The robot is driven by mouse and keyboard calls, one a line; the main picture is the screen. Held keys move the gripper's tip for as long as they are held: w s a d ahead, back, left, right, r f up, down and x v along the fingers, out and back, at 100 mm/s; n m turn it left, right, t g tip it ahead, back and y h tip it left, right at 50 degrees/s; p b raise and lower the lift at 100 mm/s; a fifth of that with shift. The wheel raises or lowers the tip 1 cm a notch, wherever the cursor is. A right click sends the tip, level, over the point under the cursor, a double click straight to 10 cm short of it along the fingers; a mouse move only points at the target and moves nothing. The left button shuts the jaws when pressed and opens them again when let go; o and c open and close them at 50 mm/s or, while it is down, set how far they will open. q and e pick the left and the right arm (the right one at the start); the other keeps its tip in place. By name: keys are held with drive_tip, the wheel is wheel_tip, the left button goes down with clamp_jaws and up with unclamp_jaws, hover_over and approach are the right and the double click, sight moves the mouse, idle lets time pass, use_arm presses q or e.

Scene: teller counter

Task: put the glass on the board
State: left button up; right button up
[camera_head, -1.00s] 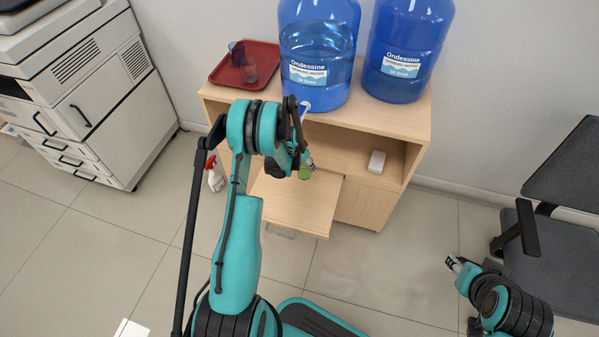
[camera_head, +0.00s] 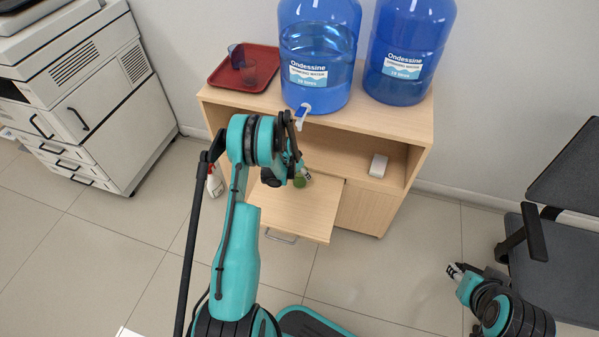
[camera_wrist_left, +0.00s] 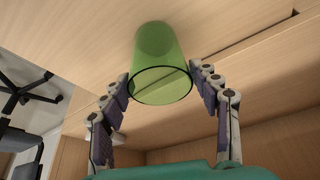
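The green glass (camera_wrist_left: 160,62) is in the left wrist view, with its round rim toward me and its base toward the board. It also shows in the head view (camera_head: 301,182), partly behind my left arm. The pull-out board (camera_head: 315,217) of the wooden cabinet is under it, and fills the top of the left wrist view (camera_wrist_left: 90,35). The base seems to rest on the board. My left gripper (camera_wrist_left: 160,75) has one finger either side of the glass, with narrow gaps visible; it looks open. My right gripper (camera_head: 456,270) is off to the right over the floor; its finger state is unclear.
Two blue water bottles (camera_head: 405,60) stand on the cabinet top (camera_head: 380,117), one with a tap (camera_head: 302,115) above the board. A red tray (camera_head: 222,78) holds other glasses. A small white box (camera_head: 378,165) is on the shelf. A chair (camera_head: 560,240) stands right.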

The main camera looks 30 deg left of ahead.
use_arm(q)
drive_tip(key=shift+o, duration=0.2)
drive_tip(key=shift+r, duration=0.1)
drive_tip(key=d+p+v, duration=0.1)
drive_tip(key=p+v, duration=0.3)
drive_tip(key=v, duration=0.8)
drive_tip(key=s+d+r, duration=0.3)
drive_tip(key=d+r, duration=0.3)
drive_tip(key=r, duration=0.5)
drive_tip(key=s+d+r, duration=0.4)
drive_tip(key=d+r, duration=0.2)
drive_tip(key=r, duration=0.4)
drive_tip(key=s+d+r+n+t, duration=0.1)
drive_tip(key=s+d+r, duration=0.2)
drive_tip(key=s, duration=0.5)
drive_tip(key=s+d+r+t, duration=0.1)
drive_tip(key=s+d+r, duration=0.2)
drive_tip(key=s+d, duration=0.3)
drive_tip(key=s, duration=0.3)
drive_tip(key=shift+d+n+t+y, duration=0.15)
drive_tip(key=shift+n+t+y, duration=0.15)
drive_tip(key=shift+n+y, duration=0.1)
